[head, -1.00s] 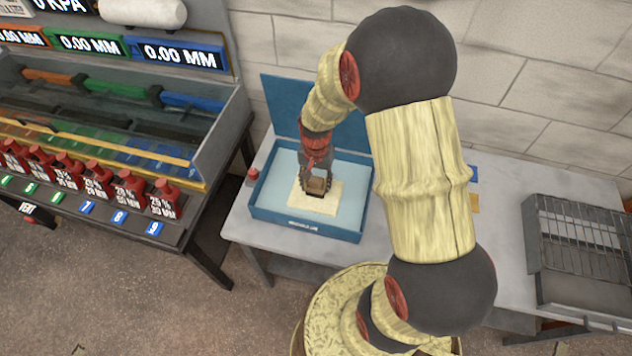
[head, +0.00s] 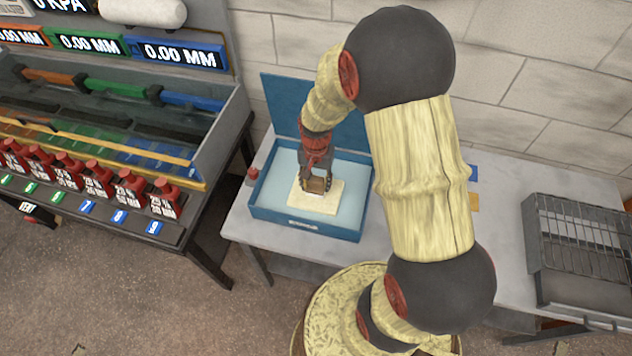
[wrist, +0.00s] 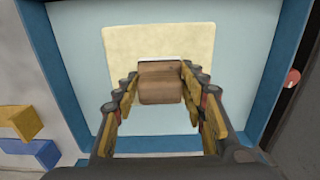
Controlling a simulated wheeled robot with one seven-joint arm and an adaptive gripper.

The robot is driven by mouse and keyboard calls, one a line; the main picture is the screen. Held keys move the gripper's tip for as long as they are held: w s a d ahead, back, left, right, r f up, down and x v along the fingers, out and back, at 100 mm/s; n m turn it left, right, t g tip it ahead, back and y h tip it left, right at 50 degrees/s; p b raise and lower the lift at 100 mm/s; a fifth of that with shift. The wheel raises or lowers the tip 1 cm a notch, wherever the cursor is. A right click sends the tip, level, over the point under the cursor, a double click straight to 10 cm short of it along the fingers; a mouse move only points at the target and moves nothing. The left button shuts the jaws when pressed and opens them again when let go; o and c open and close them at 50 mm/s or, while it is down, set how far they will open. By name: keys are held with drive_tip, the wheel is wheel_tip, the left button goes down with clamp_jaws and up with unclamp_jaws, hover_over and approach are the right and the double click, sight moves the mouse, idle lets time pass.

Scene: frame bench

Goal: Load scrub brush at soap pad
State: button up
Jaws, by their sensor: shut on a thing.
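My gripper (head: 316,184) is shut on the scrub brush (wrist: 160,83), a brown wooden block with a thin white strip along its far edge in the wrist view. The brush also shows small in the head view (head: 316,185). It is over the cream soap pad (head: 328,199), which lies flat on the light blue floor of a blue open-lidded tray (head: 300,228). The pad fills the upper middle of the wrist view (wrist: 125,42). The underside of the brush is hidden, so I cannot tell if it touches the pad.
A red knob (head: 252,175) sits at the tray's left. Yellow (wrist: 22,122) and blue blocks (wrist: 32,152) lie beside the tray on the bench (head: 400,240). A wire rack (head: 580,240) stands at the right, and a rig with red bottles (head: 130,190) at the left.

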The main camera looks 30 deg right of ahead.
sight(316, 179)
idle(0.3)
drive_tip(key=shift+r+p, duration=2.6)
drive_tip(key=shift+r, duration=0.9)
